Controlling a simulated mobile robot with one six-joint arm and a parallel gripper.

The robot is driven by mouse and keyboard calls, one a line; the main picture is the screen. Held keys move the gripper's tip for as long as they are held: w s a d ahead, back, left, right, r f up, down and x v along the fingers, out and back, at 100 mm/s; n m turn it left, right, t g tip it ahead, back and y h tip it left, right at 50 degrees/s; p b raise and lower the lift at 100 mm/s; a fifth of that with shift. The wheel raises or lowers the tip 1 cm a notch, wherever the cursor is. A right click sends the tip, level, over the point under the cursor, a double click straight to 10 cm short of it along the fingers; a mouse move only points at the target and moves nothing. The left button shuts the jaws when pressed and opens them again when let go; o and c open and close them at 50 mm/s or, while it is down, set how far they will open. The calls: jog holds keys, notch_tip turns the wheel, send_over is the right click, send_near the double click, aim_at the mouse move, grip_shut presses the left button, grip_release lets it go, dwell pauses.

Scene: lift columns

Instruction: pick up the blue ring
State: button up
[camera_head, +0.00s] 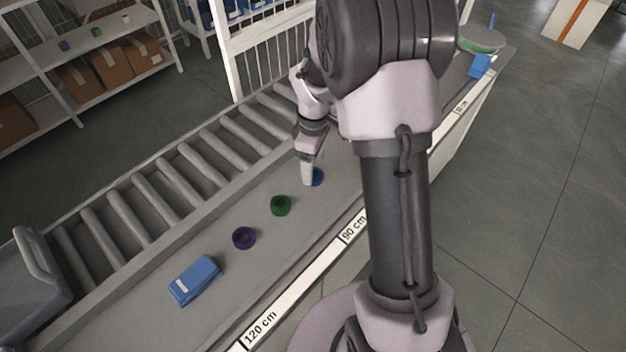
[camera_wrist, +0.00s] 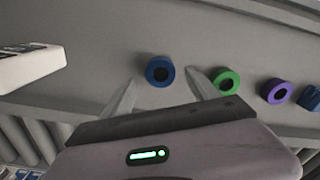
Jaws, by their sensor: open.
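The blue ring (camera_head: 318,177) lies on the grey conveyor surface, partly hidden behind my gripper (camera_head: 308,174) in the head view. In the wrist view the blue ring (camera_wrist: 160,70) lies just beyond and between the two fingertips of my gripper (camera_wrist: 162,78). The fingers are apart and nothing is held. I cannot tell the exact height of the fingertips above the surface.
A green ring (camera_head: 281,205) lies close beside the blue one, then a purple ring (camera_head: 243,238) and a blue box (camera_head: 196,280). Rollers (camera_head: 183,153) run along the far side. A grey bin (camera_head: 35,285) stands at the left. A white object (camera_wrist: 30,66) shows in the wrist view.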

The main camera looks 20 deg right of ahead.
notch_tip(320, 180, down, 4)
jog(key=shift+r+b, duration=0.25)
jog(key=shift+b, duration=0.3)
jog(key=shift+r, duration=0.15)
jog(key=c, duration=1.5)
